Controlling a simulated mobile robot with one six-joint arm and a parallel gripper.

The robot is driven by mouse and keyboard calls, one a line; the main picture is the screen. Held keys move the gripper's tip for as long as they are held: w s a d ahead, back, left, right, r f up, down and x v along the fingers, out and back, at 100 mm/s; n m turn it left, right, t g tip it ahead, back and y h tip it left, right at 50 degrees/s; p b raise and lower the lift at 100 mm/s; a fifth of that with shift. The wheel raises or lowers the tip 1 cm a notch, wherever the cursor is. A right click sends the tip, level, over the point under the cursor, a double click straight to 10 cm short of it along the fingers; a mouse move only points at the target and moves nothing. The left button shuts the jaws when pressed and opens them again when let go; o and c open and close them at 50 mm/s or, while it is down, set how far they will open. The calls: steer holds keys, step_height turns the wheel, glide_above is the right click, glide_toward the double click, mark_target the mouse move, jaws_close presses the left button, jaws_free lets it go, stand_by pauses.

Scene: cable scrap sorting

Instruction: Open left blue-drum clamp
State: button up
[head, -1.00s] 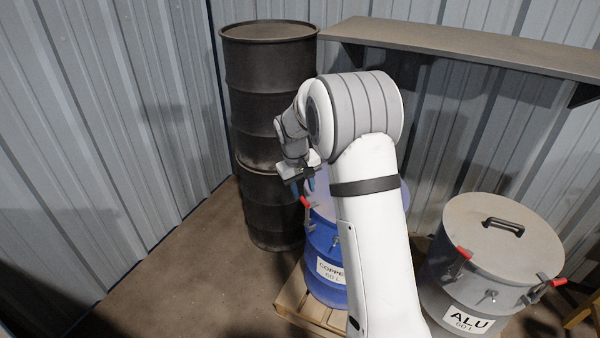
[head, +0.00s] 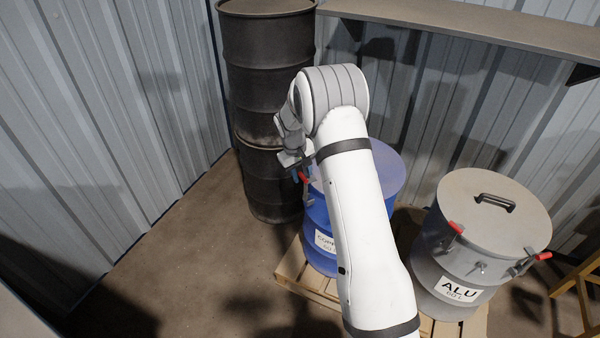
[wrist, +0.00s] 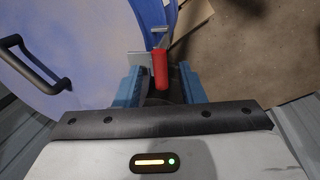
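The blue drum (head: 325,222) with a copper label stands on a pallet, partly hidden behind my arm. Its lid (wrist: 45,45) fills the left of the wrist view. The left clamp's red handle (wrist: 160,68) sticks out at the drum rim; its red tip also shows in the head view (head: 303,178). My gripper (wrist: 160,82) has its two blue fingers apart, one on each side of the red handle, with gaps visible on both sides. In the head view my gripper (head: 298,168) is at the drum's left rim.
A grey ALU drum (head: 490,225) with red-handled clamps stands to the right. A stack of dark drums (head: 270,100) rises close behind my gripper. A shelf (head: 470,38) runs along the back wall. The floor at left (head: 200,250) is clear.

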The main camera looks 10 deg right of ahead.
jaws_close()
stand_by(0.3)
steer(key=shift+a, duration=0.2)
steer(key=shift+d, duration=0.25)
